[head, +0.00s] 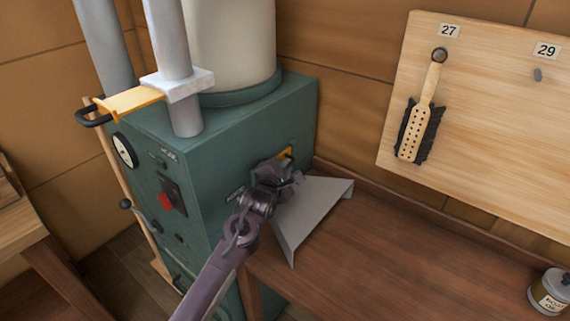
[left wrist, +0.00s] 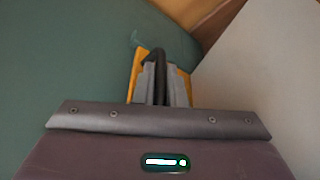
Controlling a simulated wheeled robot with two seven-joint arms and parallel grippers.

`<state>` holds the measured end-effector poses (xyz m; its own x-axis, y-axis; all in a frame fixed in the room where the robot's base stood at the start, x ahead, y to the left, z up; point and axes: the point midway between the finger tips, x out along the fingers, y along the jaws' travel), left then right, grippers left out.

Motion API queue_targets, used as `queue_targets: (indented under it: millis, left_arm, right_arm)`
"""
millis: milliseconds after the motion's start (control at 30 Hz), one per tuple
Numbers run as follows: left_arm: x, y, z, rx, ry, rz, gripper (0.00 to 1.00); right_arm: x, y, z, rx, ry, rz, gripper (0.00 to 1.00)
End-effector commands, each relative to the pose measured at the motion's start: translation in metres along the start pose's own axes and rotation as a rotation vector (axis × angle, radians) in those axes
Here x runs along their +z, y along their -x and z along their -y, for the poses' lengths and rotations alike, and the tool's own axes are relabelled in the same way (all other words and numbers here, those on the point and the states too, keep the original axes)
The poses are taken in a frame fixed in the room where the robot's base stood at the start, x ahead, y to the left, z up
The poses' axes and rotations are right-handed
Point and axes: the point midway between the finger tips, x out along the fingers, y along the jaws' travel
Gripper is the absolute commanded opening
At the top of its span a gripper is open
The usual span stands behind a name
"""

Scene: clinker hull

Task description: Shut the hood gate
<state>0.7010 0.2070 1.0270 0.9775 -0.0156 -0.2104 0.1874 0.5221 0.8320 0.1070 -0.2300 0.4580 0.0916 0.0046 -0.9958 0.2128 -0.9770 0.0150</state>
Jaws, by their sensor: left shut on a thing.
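The hood gate (head: 287,153) is a small yellow plate at the right side of the green machine, beside the grey sheet-metal hood (head: 305,208). In the head view it is mostly hidden by my left gripper (head: 279,170). The left wrist view shows its yellow plate (left wrist: 140,62) against the green wall, with a black handle (left wrist: 157,58) between my fingers. My left gripper is shut on that black handle. How far the plate is slid in cannot be told. My right gripper is not in view.
The green machine (head: 226,139) carries a grey pipe (head: 170,40) with another yellow gate (head: 133,102) pulled out to the left. A brown bench (head: 400,255) lies right of the hood, mostly clear, with a tin (head: 550,293). A brush (head: 420,128) hangs on a board (head: 485,120).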

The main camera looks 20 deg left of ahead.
Motion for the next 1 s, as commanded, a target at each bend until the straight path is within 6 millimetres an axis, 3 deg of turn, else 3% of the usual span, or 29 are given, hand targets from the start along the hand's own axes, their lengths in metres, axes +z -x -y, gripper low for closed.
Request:
queue_targets:
  millis: [33, 300, 333, 500, 833, 1000]
  left_arm:
    - [-0.005, -0.002, 0.01, -0.004, 0.004, -0.001, 0.0]
    - [-0.005, -0.002, 0.009, -0.004, 0.0, -0.002, 0.0]
    - [-0.005, -0.002, 0.009, -0.004, 0.0, -0.002, 0.13]
    - [-0.005, -0.002, 0.008, -0.003, 0.0, -0.001, 0.33]
    - [-0.005, 0.002, 0.009, -0.002, 0.001, 0.0, 0.33]
    - [-0.005, 0.022, 0.01, -0.003, 0.003, 0.0, 0.33]
  right_arm:
    - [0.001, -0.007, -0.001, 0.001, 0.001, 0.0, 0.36]
    - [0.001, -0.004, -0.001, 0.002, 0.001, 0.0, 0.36]
    - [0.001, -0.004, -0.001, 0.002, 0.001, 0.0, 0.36]
    - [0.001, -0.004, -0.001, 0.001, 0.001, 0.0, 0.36]
    - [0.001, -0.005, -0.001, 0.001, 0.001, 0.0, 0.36]
    - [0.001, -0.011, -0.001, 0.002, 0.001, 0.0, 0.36]
